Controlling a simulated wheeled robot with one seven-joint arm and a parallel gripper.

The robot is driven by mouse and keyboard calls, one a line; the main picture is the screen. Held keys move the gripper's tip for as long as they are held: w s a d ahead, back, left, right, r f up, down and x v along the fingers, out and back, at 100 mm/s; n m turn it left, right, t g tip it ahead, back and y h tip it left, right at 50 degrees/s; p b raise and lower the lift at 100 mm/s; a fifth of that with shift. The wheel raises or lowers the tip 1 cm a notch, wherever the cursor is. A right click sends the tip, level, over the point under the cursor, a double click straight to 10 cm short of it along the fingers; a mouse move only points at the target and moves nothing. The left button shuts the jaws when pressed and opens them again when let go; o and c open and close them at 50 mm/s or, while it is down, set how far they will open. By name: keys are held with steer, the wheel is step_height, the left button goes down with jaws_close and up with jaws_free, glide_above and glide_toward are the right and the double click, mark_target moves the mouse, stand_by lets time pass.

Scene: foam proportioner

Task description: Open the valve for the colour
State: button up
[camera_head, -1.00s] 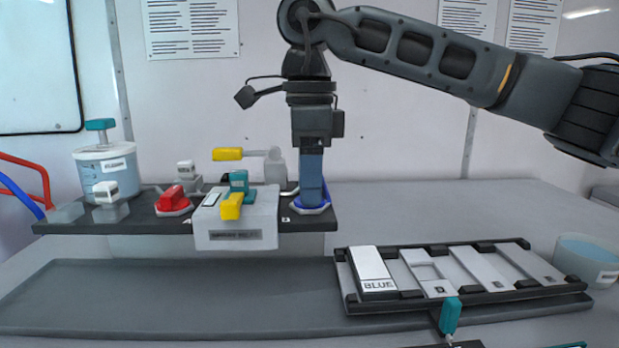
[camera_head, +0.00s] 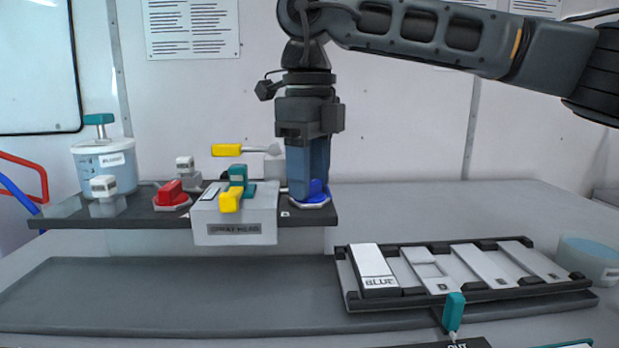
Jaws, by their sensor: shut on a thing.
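The blue valve (camera_head: 315,191) sits on the dark shelf at its right end, on a pale round base. My gripper (camera_head: 307,185) points straight down over it with its fingers around the blue knob and is shut on it; the fingers hide much of the knob. A white tile marked BLUE (camera_head: 372,265) lies in the leftmost slot of the rack at the right. The red valve (camera_head: 171,195) stands on the same shelf, left of the white box.
The white labelled box (camera_head: 235,222) with yellow and teal levers stands close left of my gripper. A yellow-handled lever (camera_head: 228,150) is behind it. A tank (camera_head: 106,168) stands far left. The slotted rack (camera_head: 470,290) is at the right. The counter behind the rack is clear.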

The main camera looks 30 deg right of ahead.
steer(key=m+b, duration=0.1)
steer(key=m, duration=0.4)
steer(key=shift+m, duration=0.3)
steer(key=m+b, duration=0.2)
steer(key=m, duration=0.3)
steer(key=shift+m, duration=0.4)
steer(key=o, duration=1)
steer(key=shift+o, duration=0.2)
steer(key=shift+r+p, duration=0.35)
steer(key=shift+r, duration=3.55)
